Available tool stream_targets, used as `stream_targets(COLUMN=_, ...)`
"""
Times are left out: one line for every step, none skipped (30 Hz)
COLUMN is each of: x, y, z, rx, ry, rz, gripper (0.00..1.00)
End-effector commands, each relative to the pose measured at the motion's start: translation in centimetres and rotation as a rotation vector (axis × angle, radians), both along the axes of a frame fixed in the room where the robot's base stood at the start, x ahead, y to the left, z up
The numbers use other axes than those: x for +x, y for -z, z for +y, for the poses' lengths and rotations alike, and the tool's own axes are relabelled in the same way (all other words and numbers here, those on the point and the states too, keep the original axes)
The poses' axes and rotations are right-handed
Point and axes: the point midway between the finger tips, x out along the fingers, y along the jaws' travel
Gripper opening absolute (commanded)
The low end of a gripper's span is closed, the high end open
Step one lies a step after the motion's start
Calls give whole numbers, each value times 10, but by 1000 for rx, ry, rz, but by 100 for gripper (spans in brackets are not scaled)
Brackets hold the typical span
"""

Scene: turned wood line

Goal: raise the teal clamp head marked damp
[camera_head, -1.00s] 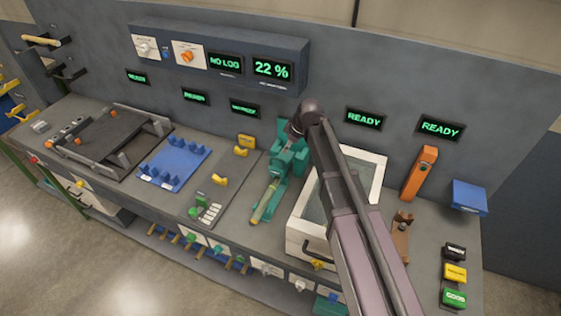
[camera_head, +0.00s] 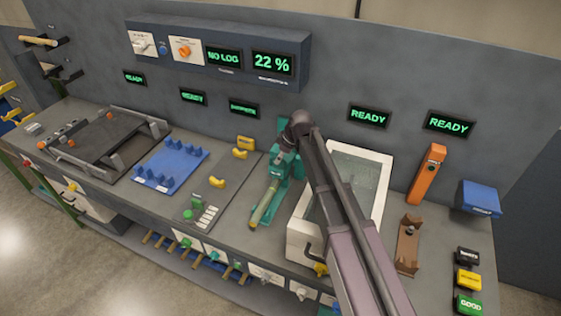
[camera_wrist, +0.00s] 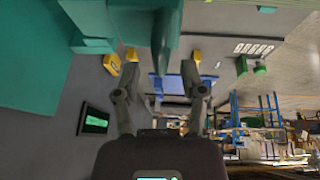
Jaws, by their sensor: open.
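The teal clamp (camera_head: 284,168) stands at the middle of the bench, with a green and tan turned piece (camera_head: 264,205) lying along its front. My arm's wrist covers its upper part, so a "damp" mark cannot be read. In the wrist view, a teal part (camera_wrist: 166,38) hangs at the top centre, and a large teal surface (camera_wrist: 30,55) fills the upper left. My gripper (camera_wrist: 160,92) is open, with its two fingers apart below the teal part; I cannot tell whether they touch it. My gripper is hidden in the head view.
A white-framed glass-topped box (camera_head: 375,165) stands right of the clamp, partly behind my arm. An orange post (camera_head: 427,175) and a brown stand (camera_head: 408,245) are farther right. A blue pegged rack (camera_head: 170,165) and yellow pieces (camera_head: 217,182) lie left. A display reads 22 % (camera_head: 273,64).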

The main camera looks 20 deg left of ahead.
Motion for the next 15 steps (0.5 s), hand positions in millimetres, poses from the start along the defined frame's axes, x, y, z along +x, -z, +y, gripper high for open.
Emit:
stream_targets(x=1, y=5, z=1, rx=0, ry=0, rz=0, gripper=54)
stream_targets(x=1, y=6, z=2, rx=0, ry=0, rz=0, gripper=54)
stream_targets(x=1, y=7, z=2, rx=0, ry=0, rz=0, gripper=54)
stream_targets(x=1, y=8, z=3, rx=0, ry=0, rz=0, gripper=54)
stream_targets(x=1, y=9, z=3, rx=0, ry=0, rz=0, gripper=54)
stream_targets(x=1, y=9, z=3, rx=0, ry=0, rz=0, gripper=54)
stream_targets(x=1, y=9, z=3, rx=0, ry=0, rz=0, gripper=54)
stream_targets(x=1, y=10, z=3, rx=0, ry=1, rz=0, gripper=54)
stream_targets(x=1, y=10, z=4, rx=0, ry=1, rz=0, gripper=54)
stream_targets(x=1, y=10, z=4, rx=0, ry=1, rz=0, gripper=54)
stream_targets(x=1, y=10, z=4, rx=0, ry=1, rz=0, gripper=54)
stream_targets(x=1, y=10, z=4, rx=0, ry=1, rz=0, gripper=54)
stream_targets(x=1, y=9, z=3, rx=0, ry=1, rz=0, gripper=54)
stream_targets(x=2, y=9, z=3, rx=0, ry=1, rz=0, gripper=54)
stream_targets(x=2, y=9, z=3, rx=0, ry=1, rz=0, gripper=54)
